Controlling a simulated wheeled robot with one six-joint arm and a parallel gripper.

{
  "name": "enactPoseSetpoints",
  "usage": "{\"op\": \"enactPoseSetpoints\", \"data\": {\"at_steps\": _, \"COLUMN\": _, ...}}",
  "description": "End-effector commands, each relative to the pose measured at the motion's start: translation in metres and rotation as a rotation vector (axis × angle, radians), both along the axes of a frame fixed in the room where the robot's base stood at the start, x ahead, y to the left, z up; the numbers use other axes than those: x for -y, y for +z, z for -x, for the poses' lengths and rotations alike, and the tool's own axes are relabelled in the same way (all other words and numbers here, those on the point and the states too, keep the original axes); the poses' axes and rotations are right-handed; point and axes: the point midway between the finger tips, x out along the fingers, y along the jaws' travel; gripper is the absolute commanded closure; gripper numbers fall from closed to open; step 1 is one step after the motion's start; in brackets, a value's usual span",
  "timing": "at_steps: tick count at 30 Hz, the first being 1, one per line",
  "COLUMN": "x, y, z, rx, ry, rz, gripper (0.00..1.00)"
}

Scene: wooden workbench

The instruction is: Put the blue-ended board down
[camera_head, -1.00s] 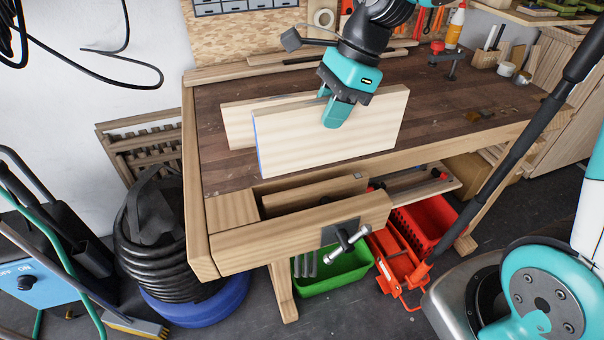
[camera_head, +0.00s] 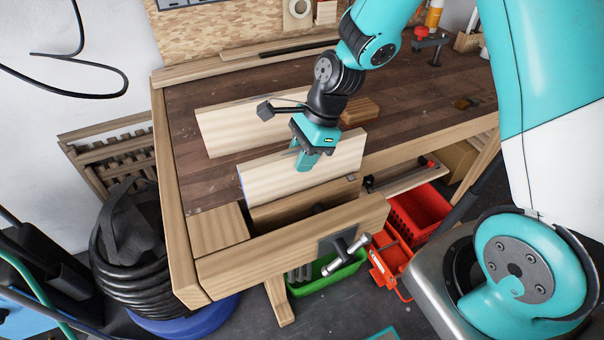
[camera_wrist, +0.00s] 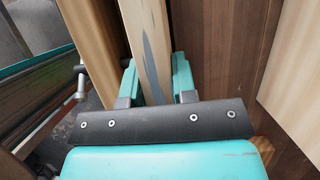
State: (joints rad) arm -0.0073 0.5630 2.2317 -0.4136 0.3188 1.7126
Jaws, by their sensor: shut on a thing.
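My gripper (camera_head: 308,160) is shut on a pale board (camera_head: 285,183), gripping it over its top edge. The board stands on its long edge, with a thin blue end at its left. It is over the front of the workbench (camera_head: 190,180), just behind the vise gap. I cannot tell whether its lower edge touches the bench top. In the wrist view the board (camera_wrist: 145,40) runs between the two teal fingers (camera_wrist: 154,85), with a grey-blue streak on its edge.
A second pale board (camera_head: 225,128) is behind the held one. A wooden block (camera_head: 360,112) lies to the right of my gripper. The wooden vise jaw (camera_head: 290,245) with its metal handle (camera_head: 345,255) is in front.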

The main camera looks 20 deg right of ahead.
Motion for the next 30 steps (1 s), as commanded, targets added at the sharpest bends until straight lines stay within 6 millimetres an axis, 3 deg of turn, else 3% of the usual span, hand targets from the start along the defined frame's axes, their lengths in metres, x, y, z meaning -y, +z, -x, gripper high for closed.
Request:
{"op": "enactPoseSetpoints", "data": {"at_steps": 12, "x": 0.001, "y": -0.048, "z": 0.000, "rx": -0.002, "ry": -0.002, "rz": -0.001, "gripper": 1.00}}
{"op": "enactPoseSetpoints", "data": {"at_steps": 24, "x": 0.001, "y": -0.055, "z": -0.001, "rx": 0.001, "ry": -0.002, "rz": -0.001, "gripper": 1.00}}
{"op": "enactPoseSetpoints", "data": {"at_steps": 25, "x": 0.001, "y": -0.055, "z": 0.000, "rx": 0.001, "ry": -0.003, "rz": 0.000, "gripper": 0.72}}
{"op": "enactPoseSetpoints", "data": {"at_steps": 28, "x": 0.001, "y": -0.055, "z": 0.000, "rx": 0.001, "ry": -0.003, "rz": 0.000, "gripper": 0.49}}
{"op": "enactPoseSetpoints", "data": {"at_steps": 30, "x": 0.001, "y": -0.054, "z": 0.000, "rx": 0.001, "ry": -0.003, "rz": 0.000, "gripper": 0.49}}
